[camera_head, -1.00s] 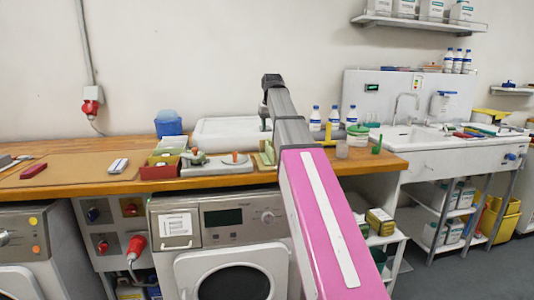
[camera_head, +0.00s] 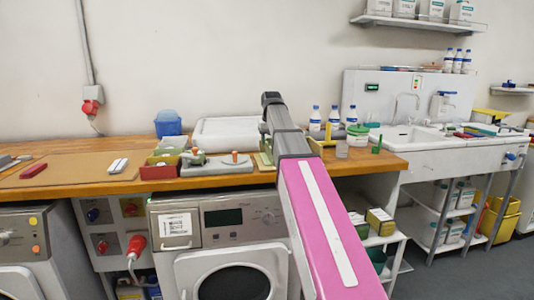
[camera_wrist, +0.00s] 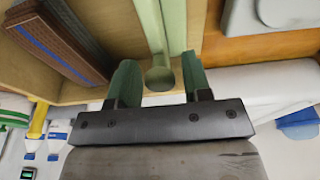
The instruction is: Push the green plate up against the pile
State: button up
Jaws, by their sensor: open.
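In the wrist view, the pale green plate (camera_wrist: 176,22) stands edge-on in a light wooden box (camera_wrist: 120,22), with a round green knob (camera_wrist: 160,78) at its near end. My gripper (camera_wrist: 159,80) is open, its two dark green fingers on either side of the knob with gaps showing. The pile (camera_wrist: 62,42), dark brown slabs with a blue stripe, lies at the left of the box. Bare box floor shows between pile and plate, so they are apart. In the head view my arm hides the gripper and most of the box.
The wooden worktop (camera_head: 100,187) carries a red-and-green bin (camera_head: 160,168) and a grey board with orange-topped parts (camera_head: 217,166) left of the box. A white tub (camera_head: 228,132) stands behind. Bottles (camera_head: 315,118) and a green-lidded jar (camera_head: 357,136) stand to the right.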

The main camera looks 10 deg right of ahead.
jog(key=c, duration=0.5)
jog(key=shift+d, duration=6.9)
jog(key=o, duration=0.5)
jog(key=shift+o, duration=0.2)
notch_tip(320, 180, up, 8)
